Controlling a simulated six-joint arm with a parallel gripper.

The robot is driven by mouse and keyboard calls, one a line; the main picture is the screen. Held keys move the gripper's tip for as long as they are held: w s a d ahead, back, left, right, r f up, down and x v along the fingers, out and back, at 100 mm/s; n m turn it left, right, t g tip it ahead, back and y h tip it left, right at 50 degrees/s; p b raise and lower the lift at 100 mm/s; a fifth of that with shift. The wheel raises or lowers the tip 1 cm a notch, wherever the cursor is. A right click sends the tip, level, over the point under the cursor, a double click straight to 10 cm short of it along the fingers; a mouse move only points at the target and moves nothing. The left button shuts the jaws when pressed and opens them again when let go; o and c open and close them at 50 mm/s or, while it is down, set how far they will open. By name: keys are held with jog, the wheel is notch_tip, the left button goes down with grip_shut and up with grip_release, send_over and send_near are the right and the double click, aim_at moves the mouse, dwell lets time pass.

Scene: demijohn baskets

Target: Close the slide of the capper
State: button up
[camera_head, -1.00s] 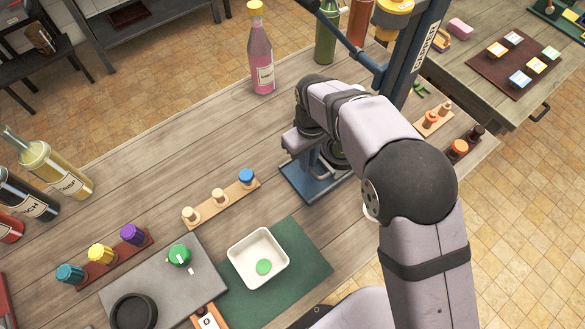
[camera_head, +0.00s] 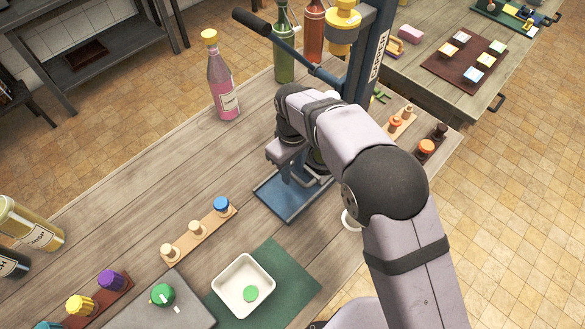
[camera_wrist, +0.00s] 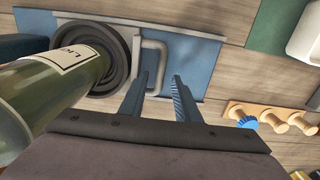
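The capper (camera_head: 367,75) is a blue post with a yellow head (camera_head: 342,22) and a black-knobbed lever. Its blue base plate (camera_head: 277,203) is on the wooden table and also shows in the wrist view (camera_wrist: 200,55). In the wrist view a dark round holder (camera_wrist: 120,72) with a pale grey loop handle (camera_wrist: 162,52) is over the plate. A green labelled bottle (camera_wrist: 50,95) is at the holder. My gripper (camera_wrist: 160,76) is open, its two blue fingers apart on either side of the handle's bar.
A pink bottle (camera_head: 223,90) stands left of the capper, with green (camera_head: 284,55) and red (camera_head: 314,38) bottles behind. A stopper rack (camera_head: 185,245), a white tray (camera_head: 222,290) and a green mat (camera_head: 290,270) lie in front. Table between is clear.

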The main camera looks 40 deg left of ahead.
notch_tip(320, 180, up, 7)
jog(key=shift+b, duration=1.2)
jog(key=shift+r, duration=0.15)
jog(key=w+d+r+m, duration=0.1)
jog(key=w+d+m, duration=0.4)
jog(key=d, duration=0.8)
jog(key=w+d+r+m, duration=0.1)
jog(key=w+d+m, duration=0.4)
jog(key=d, duration=0.8)
jog(key=s+d+f+m, duration=0.2)
jog(key=s+d+m, duration=0.2)
jog(key=d, duration=0.7)
jog(key=s+d+f+m, duration=0.3)
jog(key=s+d, duration=0.3)
jog(key=d, duration=0.5)
jog(key=shift+d+m, duration=0.15)
jog(key=shift+m, duration=0.35)
